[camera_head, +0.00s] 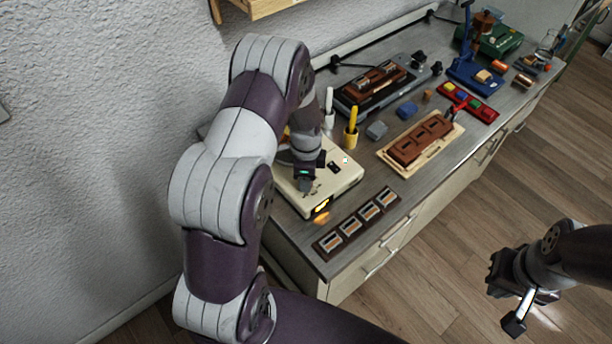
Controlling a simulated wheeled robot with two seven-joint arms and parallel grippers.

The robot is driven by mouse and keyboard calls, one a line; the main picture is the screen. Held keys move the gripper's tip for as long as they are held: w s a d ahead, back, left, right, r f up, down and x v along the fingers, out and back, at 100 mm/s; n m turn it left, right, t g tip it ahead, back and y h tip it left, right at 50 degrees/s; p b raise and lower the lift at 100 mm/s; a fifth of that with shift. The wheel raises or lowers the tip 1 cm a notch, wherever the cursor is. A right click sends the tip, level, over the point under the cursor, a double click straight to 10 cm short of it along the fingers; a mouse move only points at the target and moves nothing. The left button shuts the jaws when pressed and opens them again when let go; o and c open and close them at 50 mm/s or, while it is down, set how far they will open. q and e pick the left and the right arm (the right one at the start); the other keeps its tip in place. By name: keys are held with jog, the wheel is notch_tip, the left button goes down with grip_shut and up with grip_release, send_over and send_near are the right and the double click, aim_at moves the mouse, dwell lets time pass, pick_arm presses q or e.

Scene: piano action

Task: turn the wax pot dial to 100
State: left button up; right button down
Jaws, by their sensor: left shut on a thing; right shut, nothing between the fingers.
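The wax pot (346,176) looks to be the cream box at the near left end of the bench, with a small orange-lit display (322,206) on its front corner. My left gripper (305,184) reaches down onto the top of this box and is shut on what appears to be its dial. The dial is hidden by the gripper, and its setting cannot be read. My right gripper (517,306) is shut and empty, over the floor at the lower right, away from the bench.
A strip of several framed slots (357,219) lies in front of the box. A tan tray with a brown block (420,140) lies to the right. More tools fill the bench's far end.

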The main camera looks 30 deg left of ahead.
pick_arm(q)
jog(key=o, duration=1)
jog(key=shift+o, duration=0.2)
jog(key=shift+r, duration=0.1)
jog(key=shift+w+r, duration=0.1)
jog(key=shift+r, duration=0.25)
notch_tip(320, 180, up, 12)
jog(key=b, duration=0.2)
